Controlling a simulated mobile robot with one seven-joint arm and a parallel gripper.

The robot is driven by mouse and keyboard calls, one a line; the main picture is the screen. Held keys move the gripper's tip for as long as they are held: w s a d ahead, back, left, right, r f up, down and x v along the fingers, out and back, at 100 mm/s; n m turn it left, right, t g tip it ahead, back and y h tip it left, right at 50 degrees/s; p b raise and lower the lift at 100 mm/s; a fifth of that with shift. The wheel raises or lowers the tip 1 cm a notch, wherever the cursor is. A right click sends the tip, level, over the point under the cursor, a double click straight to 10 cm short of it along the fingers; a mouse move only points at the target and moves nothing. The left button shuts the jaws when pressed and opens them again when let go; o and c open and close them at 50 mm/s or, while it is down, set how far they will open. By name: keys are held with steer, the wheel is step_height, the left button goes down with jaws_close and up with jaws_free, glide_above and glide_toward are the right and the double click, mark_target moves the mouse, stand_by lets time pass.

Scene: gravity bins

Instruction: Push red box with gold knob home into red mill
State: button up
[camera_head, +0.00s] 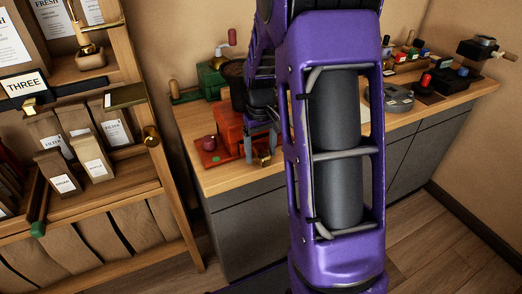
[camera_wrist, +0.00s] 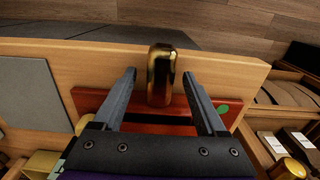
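The red mill (camera_head: 229,122) stands on the left part of the wooden counter, on a red base with a green dot. A gold knob (camera_head: 262,158) shows low at its front, beside my fingertips. In the wrist view the gold knob (camera_wrist: 161,76) stands upright in the picture between my two fingers, with a gap on each side. A red surface (camera_wrist: 142,103) lies behind it. I cannot tell the red box's edges from the mill's or how far out it sits. My gripper (camera_head: 260,152) is open around the knob; its fingers also show in the wrist view (camera_wrist: 159,84).
A green mill (camera_head: 211,80) stands behind the red one. A shelf with paper bags (camera_head: 97,170) is at the left. A grey round device (camera_head: 390,98), a black mill (camera_head: 482,47) and several small coloured items stand on the right counter (camera_head: 452,103). My arm hides the counter's middle.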

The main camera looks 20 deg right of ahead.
steer(key=shift+w, duration=0.15)
steer(key=r, duration=0.3)
steer(key=w+r+p, duration=0.1)
steer(key=r, duration=0.2)
steer(key=shift+w+d+r, duration=0.1)
steer(key=shift+w+r, duration=0.1)
step_height(320, 180, up, 5)
steer(key=s, duration=0.2)
step_height(320, 180, up, 6)
glide_above(259, 145)
steer(key=s, duration=0.2)
steer(key=shift+w+p, duration=0.1)
steer(key=shift+p, duration=0.35)
